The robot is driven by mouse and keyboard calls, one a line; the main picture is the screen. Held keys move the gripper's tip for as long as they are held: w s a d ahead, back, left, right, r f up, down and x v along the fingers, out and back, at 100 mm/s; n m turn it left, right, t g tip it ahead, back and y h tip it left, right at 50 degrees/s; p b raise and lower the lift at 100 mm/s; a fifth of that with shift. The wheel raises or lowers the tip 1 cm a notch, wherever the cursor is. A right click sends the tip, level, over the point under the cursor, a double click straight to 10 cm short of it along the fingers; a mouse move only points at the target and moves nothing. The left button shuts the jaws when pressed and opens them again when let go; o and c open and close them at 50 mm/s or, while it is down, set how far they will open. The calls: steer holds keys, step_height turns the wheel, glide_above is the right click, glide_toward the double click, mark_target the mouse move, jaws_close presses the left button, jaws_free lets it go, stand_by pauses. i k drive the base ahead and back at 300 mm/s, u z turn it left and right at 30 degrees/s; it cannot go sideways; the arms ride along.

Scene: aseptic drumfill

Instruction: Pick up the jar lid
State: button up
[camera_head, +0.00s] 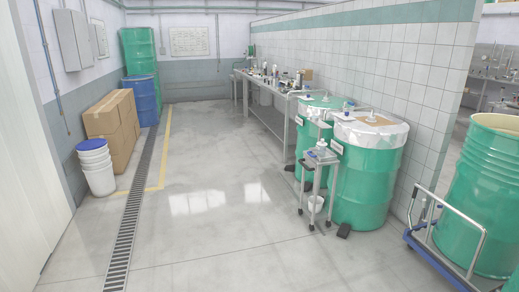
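I cannot make out a jar lid in the head view; the small items are too tiny to tell apart. A long metal bench (262,88) along the tiled wall carries several small bottles and other objects. A small metal trolley (309,187) in front of the green drums holds a small bottle (321,146) and other little items. My gripper is not in view.
Two green drums, one at the front (362,185) and one behind it (305,130), stand by the wall. A green drum (482,205) sits on a blue cart at right. Cardboard boxes (112,125) and white buckets (97,170) line the left. The middle floor is clear.

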mark_target(322, 144)
steer(key=u, duration=0.45)
steer(key=i, duration=0.8)
steer(key=u, duration=0.35)
steer(key=i, duration=1.6)
steer(key=z, duration=0.45)
steer(key=i, duration=0.7)
steer(key=z, duration=0.95)
steer(key=i, duration=0.8)
steer(key=z, duration=0.45)
